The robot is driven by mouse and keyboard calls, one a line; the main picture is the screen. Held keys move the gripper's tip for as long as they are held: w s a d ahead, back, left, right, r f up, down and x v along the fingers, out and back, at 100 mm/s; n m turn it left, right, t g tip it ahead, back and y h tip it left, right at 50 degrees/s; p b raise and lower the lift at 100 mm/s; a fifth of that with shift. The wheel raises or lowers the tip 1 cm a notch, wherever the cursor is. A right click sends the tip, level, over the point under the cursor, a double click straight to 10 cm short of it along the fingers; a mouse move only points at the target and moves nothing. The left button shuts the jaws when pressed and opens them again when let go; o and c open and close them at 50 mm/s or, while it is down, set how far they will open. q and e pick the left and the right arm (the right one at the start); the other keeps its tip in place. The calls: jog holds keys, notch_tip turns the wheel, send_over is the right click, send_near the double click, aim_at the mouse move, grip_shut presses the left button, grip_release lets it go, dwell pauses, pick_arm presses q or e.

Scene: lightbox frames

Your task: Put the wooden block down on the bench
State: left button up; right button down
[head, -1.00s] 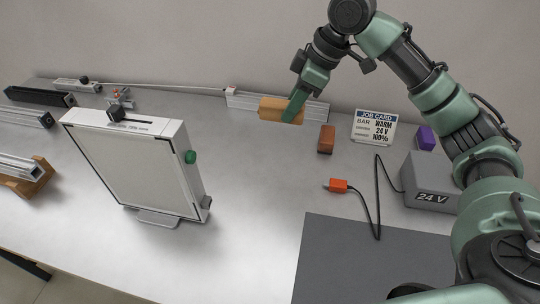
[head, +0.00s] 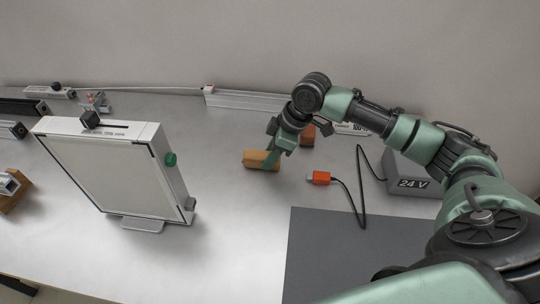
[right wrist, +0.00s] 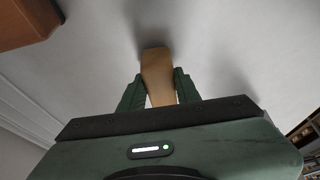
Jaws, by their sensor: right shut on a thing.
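The light wooden block (head: 259,160) is between the fingers of my right gripper (head: 272,157), which is shut on it, over the open middle of the bench (head: 235,215). In the right wrist view the block (right wrist: 156,66) sticks out beyond the two green fingers of the gripper (right wrist: 157,90). The block is close to the bench top, with shadows near it. I cannot tell whether its underside touches. My left gripper is not in view.
A red-brown block (head: 308,136) stands behind my right wrist, partly hidden. The lightbox frame (head: 115,170) stands to the left. An orange connector (head: 321,178) with a black cable leads to the grey 24 V box (head: 410,183). A grey mat (head: 350,255) lies in front.

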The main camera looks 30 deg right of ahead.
jog(key=shift+f, duration=0.25)
jog(key=c, duration=1)
grip_release()
jog(key=shift+r, duration=0.15)
jog(key=v, duration=1.1)
jog(key=shift+s+d+r, duration=0.1)
jog(key=shift+d+r, duration=0.05)
jog(key=shift+r, duration=0.25)
